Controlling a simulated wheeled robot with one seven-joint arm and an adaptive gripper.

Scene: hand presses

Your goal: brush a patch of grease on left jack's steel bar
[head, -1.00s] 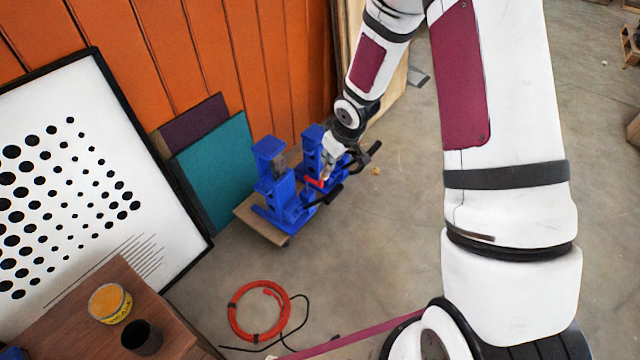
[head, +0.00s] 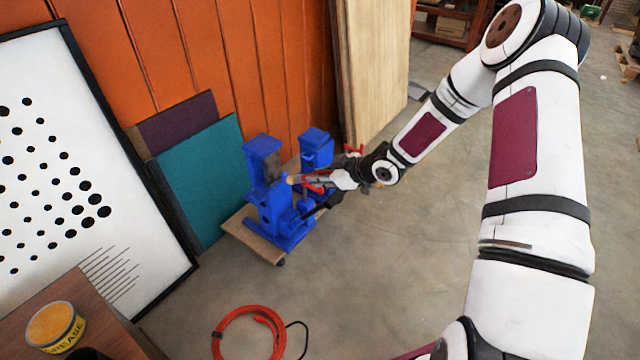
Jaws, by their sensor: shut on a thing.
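The left jack (head: 268,215) is a blue press with a dark steel bar (head: 274,168) on its upper right face. My gripper (head: 318,183) is to the right of the left jack, shut on a brush (head: 296,180) with a red part and a pale tip. The brush points left at the left jack, just below the bar; I cannot tell whether it touches. No grease patch can be made out at this size. The grease tin (head: 56,326) is at the lower left.
Both jacks stand on a low wooden dolly (head: 250,238). A brown table (head: 92,300) holds the tin. A red hose coil (head: 248,330) lies on the floor. Panels lean on the orange wall (head: 240,70). The floor (head: 400,270) to the right is open.

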